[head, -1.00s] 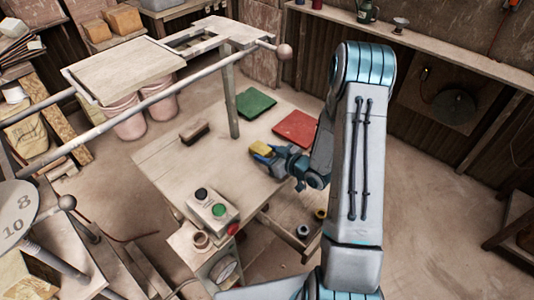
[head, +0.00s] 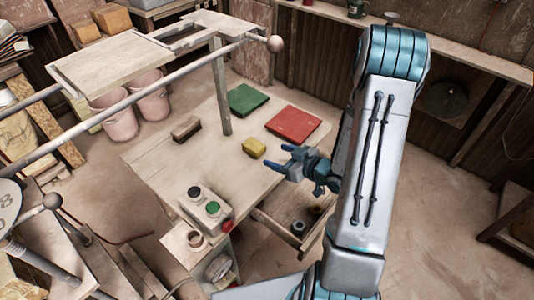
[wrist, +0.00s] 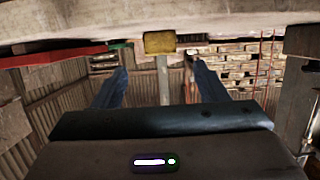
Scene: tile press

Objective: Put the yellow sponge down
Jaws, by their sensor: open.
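The yellow sponge (head: 254,147) lies on the wooden table (head: 160,160), left of the red tile and in front of the green one. My gripper (head: 279,160) is open and empty, just to the right of the sponge and apart from it. In the wrist view the sponge (wrist: 159,42) shows ahead, at the top between the spread fingers (wrist: 158,88), with a clear gap.
A red square (head: 292,124) and a green square (head: 247,99) lie at the back of the table. A brown brush-like block (head: 186,128) lies left. A post (head: 220,88) stands behind the sponge. A button box (head: 206,205) and an open drawer (head: 288,215) are in front.

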